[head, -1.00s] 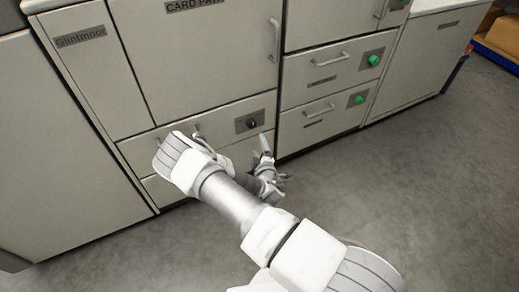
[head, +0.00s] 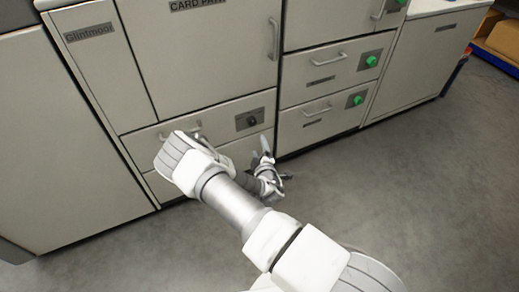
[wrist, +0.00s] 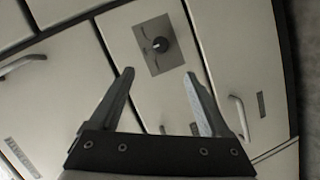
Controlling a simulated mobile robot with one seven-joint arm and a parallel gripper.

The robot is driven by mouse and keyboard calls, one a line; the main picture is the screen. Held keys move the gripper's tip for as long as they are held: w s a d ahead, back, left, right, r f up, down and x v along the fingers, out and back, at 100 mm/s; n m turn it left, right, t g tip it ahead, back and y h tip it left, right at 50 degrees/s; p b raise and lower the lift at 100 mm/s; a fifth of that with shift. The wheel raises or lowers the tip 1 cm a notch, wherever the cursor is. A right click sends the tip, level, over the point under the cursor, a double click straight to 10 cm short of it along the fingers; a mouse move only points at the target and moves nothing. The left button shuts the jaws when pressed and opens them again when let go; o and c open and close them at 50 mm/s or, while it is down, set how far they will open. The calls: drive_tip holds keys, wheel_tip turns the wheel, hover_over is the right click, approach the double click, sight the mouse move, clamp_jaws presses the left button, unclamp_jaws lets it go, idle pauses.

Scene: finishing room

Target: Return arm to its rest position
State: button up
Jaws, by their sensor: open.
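My gripper (head: 268,150) is in front of the lower drawers of the grey cabinet (head: 205,60) in the head view, with my arm reaching out from the bottom right. In the wrist view my gripper (wrist: 158,95) shows two fingers spread apart with nothing between them. Beyond the fingertips is a drawer front with a dark knob (wrist: 160,45) on a grey plate. In the head view this dark knob (head: 251,121) sits just above and left of the fingers. Part of the lower drawers is hidden behind my arm.
Two drawers with green knobs (head: 371,61) are to the right, with bar handles (head: 329,58). A tall door handle (head: 273,40) is above my gripper. The grey floor (head: 400,170) is clear on the right. A yellow-brown box (head: 505,38) stands at the far right.

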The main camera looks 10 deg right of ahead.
drive_tip(key=shift+w, duration=0.1)
idle(0.4)
drive_tip(key=s+r+m+g, duration=0.3)
drive_tip(key=r+m, duration=0.3)
drive_tip(key=r, duration=0.7)
drive_tip(key=s+r+m+g, duration=0.35)
drive_tip(key=r+m, duration=0.25)
drive_tip(key=r, duration=0.7)
drive_tip(key=s+d+r+g, duration=0.1)
drive_tip(key=s+r, duration=0.4)
drive_tip(key=s, duration=0.4)
drive_tip(key=s+d+r+m+g, duration=0.1)
drive_tip(key=s+r, duration=0.4)
drive_tip(key=s, duration=0.4)
drive_tip(key=s+d+r+g, duration=0.1)
drive_tip(key=s+r, duration=0.4)
drive_tip(key=s, duration=0.5)
wheel_tip(320, 180, up, 24)
drive_tip(key=p, duration=2.3)
drive_tip(key=shift+w+a+p, duration=0.2)
drive_tip(key=shift+w+p, duration=0.15)
